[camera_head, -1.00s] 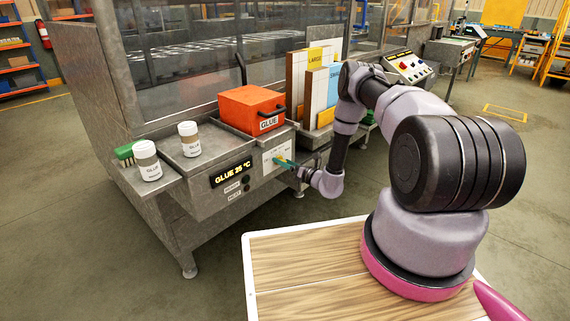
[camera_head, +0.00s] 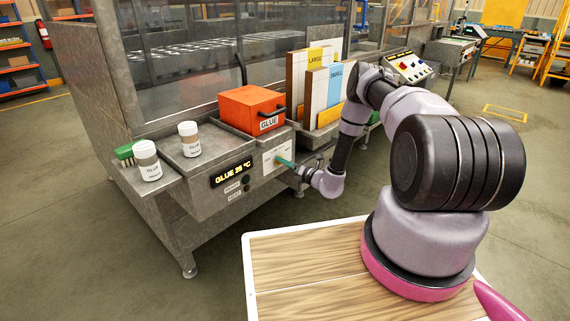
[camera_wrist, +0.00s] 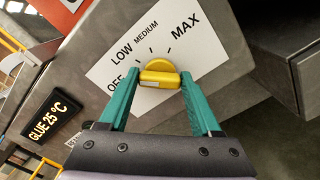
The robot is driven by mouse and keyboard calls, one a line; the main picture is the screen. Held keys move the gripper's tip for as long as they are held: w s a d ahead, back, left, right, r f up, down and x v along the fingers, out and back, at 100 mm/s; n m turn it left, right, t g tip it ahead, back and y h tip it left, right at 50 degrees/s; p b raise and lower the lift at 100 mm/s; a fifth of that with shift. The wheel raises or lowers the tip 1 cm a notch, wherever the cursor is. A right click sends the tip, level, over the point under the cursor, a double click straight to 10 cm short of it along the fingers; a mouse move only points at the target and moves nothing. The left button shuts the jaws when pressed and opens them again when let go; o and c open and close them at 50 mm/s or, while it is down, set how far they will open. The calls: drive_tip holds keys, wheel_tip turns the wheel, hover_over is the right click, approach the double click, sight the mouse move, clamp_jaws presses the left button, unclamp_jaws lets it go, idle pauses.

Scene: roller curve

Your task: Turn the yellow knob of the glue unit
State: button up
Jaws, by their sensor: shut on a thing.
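The yellow knob (camera_wrist: 158,70) sits on a white dial plate (camera_wrist: 108,68) marked OFF, LOW, MEDIUM and MAX. In the wrist view the two green fingers of my gripper (camera_wrist: 158,76) stand on either side of the knob's bar, shut on it. Where the knob points is hard to tell. In the head view my gripper (camera_head: 281,161) reaches the white plate on the front of the grey glue unit (camera_head: 212,202); the knob is hidden there. The unit's display (camera_head: 230,174) reads GLUE 25 °C, and it also shows in the wrist view (camera_wrist: 48,122).
An orange glue box (camera_head: 250,108) sits on top of the unit. Two white jars (camera_head: 189,140) and a green brush (camera_head: 126,151) stand to its left. Upright panels marked LARGE and SMALL (camera_head: 335,88) stand to the right. The floor in front is clear.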

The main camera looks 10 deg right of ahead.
drive_tip(key=m, duration=0.4)
drive_tip(key=shift+d+f+m, duration=0.1)
drive_tip(key=shift+m, duration=0.2)
idle(0.3)
drive_tip(key=o, duration=1.4)
drive_tip(key=shift+s, duration=0.1)
drive_tip(key=v, duration=1)
drive_tip(key=shift+s+d, duration=0.2)
drive_tip(key=shift+s, duration=0.05)
